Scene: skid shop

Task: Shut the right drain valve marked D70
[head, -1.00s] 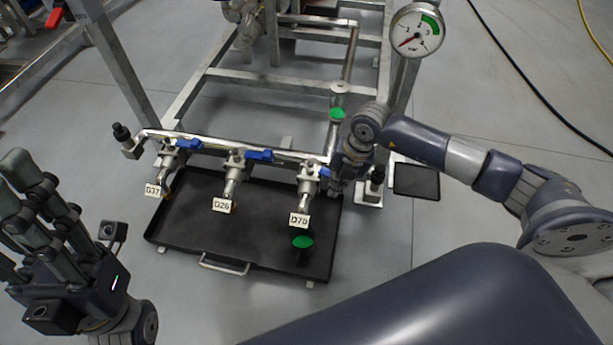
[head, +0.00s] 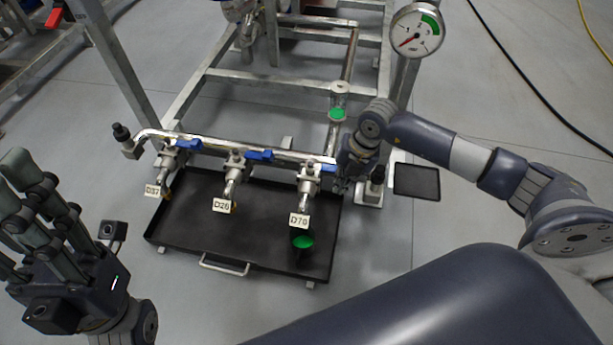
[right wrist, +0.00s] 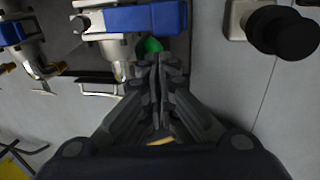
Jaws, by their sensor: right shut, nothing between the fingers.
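The valve tagged D70 (head: 300,220) is the rightmost of three on the horizontal pipe, above the black tray. Its blue lever (head: 327,168) points right, across the valve body and along the pipe. The lever also shows large at the top of the right wrist view (right wrist: 150,18). My right gripper (head: 341,184) is shut and empty, just right of the D70 lever's end. In the right wrist view its closed fingers (right wrist: 158,62) lie just below the lever; contact cannot be told. My left gripper (head: 25,205) is open and empty at the left edge, away from the valves.
Valves D26 (head: 222,206) and D37 (head: 153,190) stand left of D70. A black cup with a green top (head: 303,242) is in the tray (head: 190,228) below D70. A black-knobbed foot (head: 376,180) is close right of my right gripper. A gauge (head: 417,30) stands above.

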